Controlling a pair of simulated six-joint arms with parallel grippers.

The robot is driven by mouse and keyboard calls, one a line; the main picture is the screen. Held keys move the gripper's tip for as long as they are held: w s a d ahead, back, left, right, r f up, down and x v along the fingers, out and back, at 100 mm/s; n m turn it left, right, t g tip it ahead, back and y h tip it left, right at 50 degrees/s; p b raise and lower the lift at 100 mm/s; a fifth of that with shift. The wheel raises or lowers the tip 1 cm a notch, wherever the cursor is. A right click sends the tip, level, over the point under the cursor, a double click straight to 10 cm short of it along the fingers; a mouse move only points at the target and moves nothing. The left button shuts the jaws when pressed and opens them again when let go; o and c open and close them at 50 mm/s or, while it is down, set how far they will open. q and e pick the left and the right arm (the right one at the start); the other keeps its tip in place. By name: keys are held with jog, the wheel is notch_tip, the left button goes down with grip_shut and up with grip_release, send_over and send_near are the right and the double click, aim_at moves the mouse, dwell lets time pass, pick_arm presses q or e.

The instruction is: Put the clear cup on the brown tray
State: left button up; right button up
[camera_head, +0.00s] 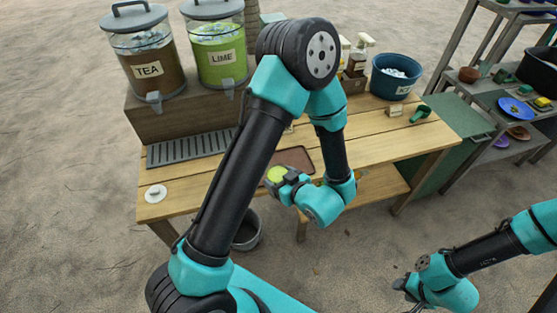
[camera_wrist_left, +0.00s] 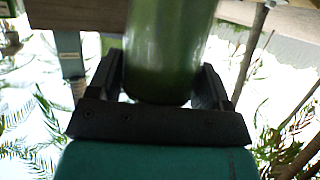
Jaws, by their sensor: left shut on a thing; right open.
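The clear cup (camera_head: 277,174) holds green liquid, and its round top shows in front of the brown tray (camera_head: 296,157) in the head view. My left gripper (camera_head: 284,181) is shut on the cup. The left wrist view shows the cup's green side (camera_wrist_left: 165,50) between both fingers. The tray lies on the wooden table, partly hidden by my left arm and the cup. I cannot tell how high the cup is above the table. My right gripper (camera_head: 404,289) is open and empty, low at the right, away from the table.
The TEA dispenser (camera_head: 148,70) and LIME dispenser (camera_head: 219,57) stand on a raised wooden block behind a grey drip grate (camera_head: 190,147). A white round item (camera_head: 155,193) lies at the left. A blue tub (camera_head: 396,77) and green scoop (camera_head: 421,113) are at the right.

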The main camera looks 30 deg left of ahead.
pick_arm(q)
jog(key=w+a+f, duration=0.1)
jog(key=w+a, duration=0.6)
jog(key=w, duration=0.5)
jog(key=shift+f, duration=0.15)
jog(key=shift+a, duration=0.1)
jog(key=shift+w+a+f, duration=0.1)
jog(key=shift+w+f, duration=0.05)
jog(key=shift+f, duration=0.45)
jog(key=shift+w+a+f, duration=0.15)
jog(key=shift+w+f, duration=0.05)
jog(key=shift+f, duration=0.4)
jog(key=shift+w+a+f, duration=0.1)
jog(key=shift+w+f, duration=0.05)
jog(key=shift+f, duration=0.45)
jog(key=o, duration=1.2)
jog(key=shift+f, duration=0.1)
jog(key=shift+o, duration=0.2)
